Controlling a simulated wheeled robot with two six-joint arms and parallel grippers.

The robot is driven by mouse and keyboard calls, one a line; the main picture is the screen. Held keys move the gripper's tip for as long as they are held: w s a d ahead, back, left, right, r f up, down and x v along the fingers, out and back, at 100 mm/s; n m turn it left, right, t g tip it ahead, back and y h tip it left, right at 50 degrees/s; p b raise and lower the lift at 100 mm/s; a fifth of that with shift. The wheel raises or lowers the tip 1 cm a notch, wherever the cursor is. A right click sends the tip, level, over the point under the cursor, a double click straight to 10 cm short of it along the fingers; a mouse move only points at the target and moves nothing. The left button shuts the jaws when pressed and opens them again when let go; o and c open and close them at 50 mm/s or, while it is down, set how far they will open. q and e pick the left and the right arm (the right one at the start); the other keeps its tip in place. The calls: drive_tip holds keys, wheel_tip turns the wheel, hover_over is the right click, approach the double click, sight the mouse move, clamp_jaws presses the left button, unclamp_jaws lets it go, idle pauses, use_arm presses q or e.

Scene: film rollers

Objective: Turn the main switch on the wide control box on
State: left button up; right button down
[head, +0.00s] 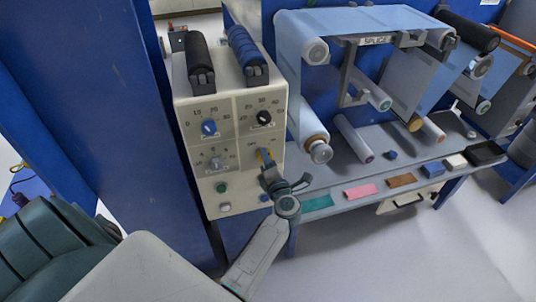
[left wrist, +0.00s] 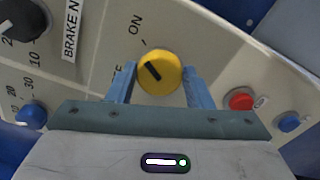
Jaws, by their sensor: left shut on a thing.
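The wide control box (head: 242,192) is a cream panel standing at the middle left of the head view. Its main switch is a round yellow knob (head: 265,153) on the panel's right side, mostly hidden behind my left gripper (head: 266,162). In the left wrist view the yellow knob (left wrist: 162,84) sits between the fingertips of my left gripper (left wrist: 161,86), which is shut on it. A black mark on the knob points up and left. The word ON is readable at upper left; the lower label is partly hidden by a finger. My right gripper is not in view.
The panel also carries a blue knob (head: 209,127), a black knob (head: 264,117), a grey knob (head: 215,164) and a green button (head: 221,187). A red button (left wrist: 239,99) is close to the right finger. Film rollers and a grey shelf (head: 330,198) with coloured blocks stand to the right.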

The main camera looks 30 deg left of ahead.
use_arm(q)
drive_tip(key=shift+m+p, duration=0.3)
drive_tip(key=shift+m, duration=0.1)
drive_tip(key=o, duration=1)
drive_tip(key=shift+f, duration=0.1)
